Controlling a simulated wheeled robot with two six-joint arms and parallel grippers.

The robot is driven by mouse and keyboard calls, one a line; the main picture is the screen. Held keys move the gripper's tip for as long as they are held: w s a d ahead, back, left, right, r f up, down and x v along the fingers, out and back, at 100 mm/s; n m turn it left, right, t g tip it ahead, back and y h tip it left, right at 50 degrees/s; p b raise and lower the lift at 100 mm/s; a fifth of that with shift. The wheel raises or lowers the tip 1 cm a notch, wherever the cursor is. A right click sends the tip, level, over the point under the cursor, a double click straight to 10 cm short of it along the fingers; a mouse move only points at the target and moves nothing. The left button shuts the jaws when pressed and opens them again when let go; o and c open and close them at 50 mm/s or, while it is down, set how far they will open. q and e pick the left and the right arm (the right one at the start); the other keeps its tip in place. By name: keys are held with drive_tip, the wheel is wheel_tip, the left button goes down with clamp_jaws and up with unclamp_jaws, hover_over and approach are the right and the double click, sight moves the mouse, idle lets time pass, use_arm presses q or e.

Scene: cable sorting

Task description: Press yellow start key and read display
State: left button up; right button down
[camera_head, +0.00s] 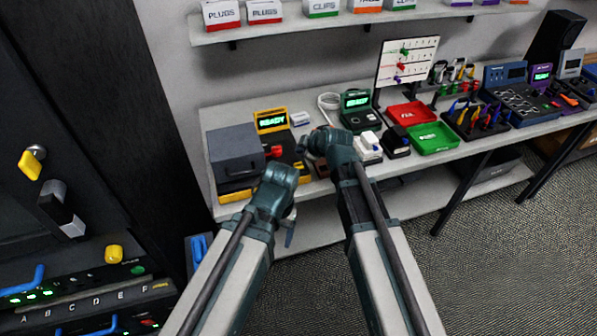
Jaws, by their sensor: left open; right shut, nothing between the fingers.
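A yellow-framed tester (271,120) stands on the bench at centre left, with a lit green display reading READY. Its dark body extends toward me, partly behind my arms, and I cannot make out a yellow start key on it. My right gripper (311,143) is over the bench, just right of the tester's body; it is shut and empty. My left gripper (282,176) is lower, in front of the bench's near edge and the tester. It is open, with its fingers mostly hidden by the wrist. Contact with the tester cannot be told.
A grey box (235,155) stands left of the tester, with red knobs beside it. A green tester (355,99), also reading READY, stands to the right. Beyond are a red tray (411,114), a green tray (432,137) and tool racks. A dark cabinet (80,100) fills the left.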

sight(301, 167)
use_arm(q)
drive_tip(key=shift+f+b, duration=1.45)
drive_tip(key=shift+f, duration=0.55)
use_arm(e)
drive_tip(key=shift+f, duration=2)
use_arm(q)
drive_tip(key=shift+f, duration=0.1)
drive_tip(key=shift+f+b, duration=0.25)
drive_tip(key=shift+b, duration=0.15)
use_arm(e)
drive_tip(key=shift+f, duration=0.35)
use_arm(q)
drive_tip(key=shift+f+b, duration=0.35)
drive_tip(key=shift+f, duration=0.05)
use_arm(e)
drive_tip(key=shift+f, duration=0.4)
use_arm(q)
drive_tip(key=shift+r, duration=0.15)
use_arm(e)
drive_tip(key=shift+r, duration=0.2)
use_arm(q)
drive_tip(key=shift+r+p, duration=0.65)
drive_tip(key=shift+p, duration=0.15)
use_arm(e)
drive_tip(key=shift+r, duration=0.65)
use_arm(q)
drive_tip(key=shift+r, duration=0.1)
